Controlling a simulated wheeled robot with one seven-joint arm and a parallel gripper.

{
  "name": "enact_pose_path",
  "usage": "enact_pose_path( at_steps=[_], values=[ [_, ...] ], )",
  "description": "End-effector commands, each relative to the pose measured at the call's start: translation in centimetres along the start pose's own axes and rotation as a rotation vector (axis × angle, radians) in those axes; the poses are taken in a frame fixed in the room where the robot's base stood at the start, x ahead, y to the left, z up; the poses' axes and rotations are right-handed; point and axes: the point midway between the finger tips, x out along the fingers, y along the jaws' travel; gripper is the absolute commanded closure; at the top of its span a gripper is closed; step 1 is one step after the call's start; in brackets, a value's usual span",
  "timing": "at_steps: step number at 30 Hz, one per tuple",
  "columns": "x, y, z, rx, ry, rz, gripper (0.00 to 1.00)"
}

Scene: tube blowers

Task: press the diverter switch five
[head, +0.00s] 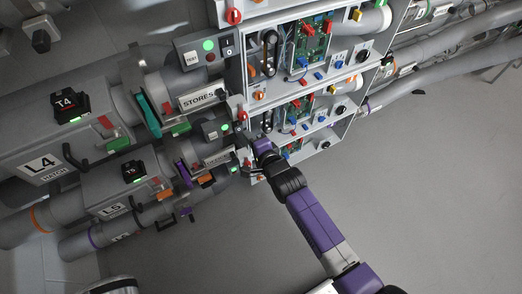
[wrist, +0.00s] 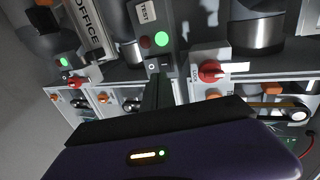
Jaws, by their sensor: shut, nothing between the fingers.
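In the head view, the unit marked L5 (head: 112,209) with its T5 box (head: 131,171) lies at left. A small grey switch box (head: 216,131) with a green light stands at its right end. In the wrist view, a grey box with a TEST button (wrist: 146,13) and a lit green lamp (wrist: 161,39) carries a dark rocker switch (wrist: 158,66) marked O and I. My shut, empty gripper (wrist: 158,80) points at this rocker, its tips very close below it; contact cannot be told. In the head view, my gripper's tips are hidden among the boxes.
An OFFICE plate (wrist: 88,27) is left of the box in the wrist view. A red knob (wrist: 210,71) sits close at right. In the head view, open cabinets with circuit boards (head: 307,42) stand above my arm. The floor at right (head: 440,190) is clear.

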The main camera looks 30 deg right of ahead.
Motion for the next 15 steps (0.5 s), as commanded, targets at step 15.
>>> enact_pose_path(
  at_steps=[15],
  values=[
    [-7.2,-0.2,0.0,0.0,0.001,0.003,1.0]
  ],
)
